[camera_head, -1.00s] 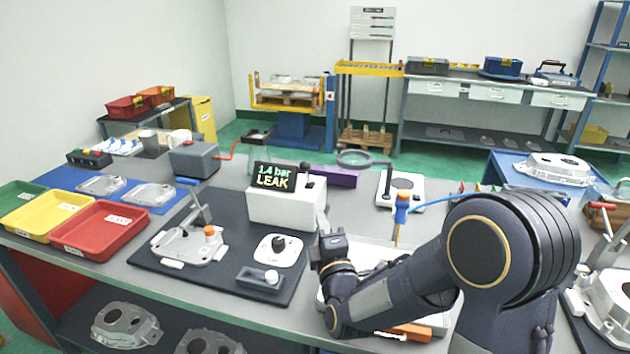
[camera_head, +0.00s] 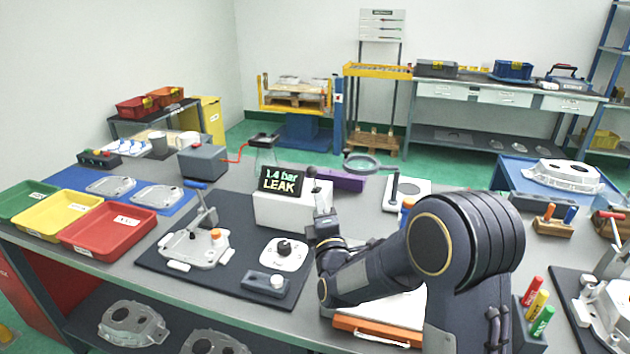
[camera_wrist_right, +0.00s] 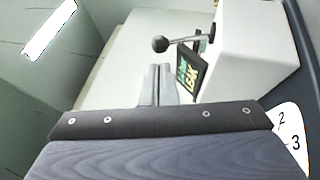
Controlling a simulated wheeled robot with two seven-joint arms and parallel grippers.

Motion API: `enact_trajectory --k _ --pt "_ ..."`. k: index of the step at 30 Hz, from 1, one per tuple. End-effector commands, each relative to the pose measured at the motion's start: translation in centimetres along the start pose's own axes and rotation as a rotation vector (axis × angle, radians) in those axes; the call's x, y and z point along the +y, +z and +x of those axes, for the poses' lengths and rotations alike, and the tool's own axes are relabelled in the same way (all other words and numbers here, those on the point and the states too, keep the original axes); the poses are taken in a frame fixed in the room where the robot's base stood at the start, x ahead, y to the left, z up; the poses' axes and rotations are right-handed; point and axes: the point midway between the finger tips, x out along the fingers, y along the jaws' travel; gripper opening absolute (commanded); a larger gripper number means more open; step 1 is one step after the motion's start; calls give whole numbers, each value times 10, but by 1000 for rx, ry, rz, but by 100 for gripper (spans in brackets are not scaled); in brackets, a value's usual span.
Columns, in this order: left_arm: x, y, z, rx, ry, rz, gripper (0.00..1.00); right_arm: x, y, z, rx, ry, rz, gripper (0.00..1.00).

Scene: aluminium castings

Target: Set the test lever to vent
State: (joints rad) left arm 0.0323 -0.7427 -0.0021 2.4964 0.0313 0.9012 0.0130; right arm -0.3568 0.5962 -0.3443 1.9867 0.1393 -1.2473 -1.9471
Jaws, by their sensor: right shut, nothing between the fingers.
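The white leak tester box (camera_head: 285,212) stands on the dark mat, its tilted display (camera_head: 283,180) reading "1.4 bar LEAK". The test lever, with a black ball knob (camera_head: 312,172), is at the right end of the box. In the right wrist view the ball (camera_wrist_right: 160,44) sits on a thin rod reaching out from the box (camera_wrist_right: 240,60). My right gripper (camera_head: 321,198) is shut and empty, just below the knob at the box's right end. In the right wrist view its closed fingers (camera_wrist_right: 158,85) are near the ball, with a small gap visible. My left gripper is out of view.
A casting in a clamp fixture (camera_head: 195,247), a white dial plate (camera_head: 286,255) and a grey block with a button (camera_head: 266,284) share the mat. Red (camera_head: 108,228) and yellow trays (camera_head: 58,213) lie left. A magnifier lamp (camera_head: 372,163) stands behind my right arm.

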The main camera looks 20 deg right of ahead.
Motion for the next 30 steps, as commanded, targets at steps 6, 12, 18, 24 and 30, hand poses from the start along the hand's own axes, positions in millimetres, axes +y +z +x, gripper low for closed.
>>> enact_trajectory --k 6,12,18,24,30 --pt "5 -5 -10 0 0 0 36 1 0 44 0 0 -1 0" --pt "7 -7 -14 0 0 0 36 0 0 65 0 -1 0 0" --pt "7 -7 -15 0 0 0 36 0 0 70 1 -1 0 0" --pt "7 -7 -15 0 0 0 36 0 0 69 1 -1 0 0" --pt "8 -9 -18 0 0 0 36 3 1 71 1 -13 7 0"
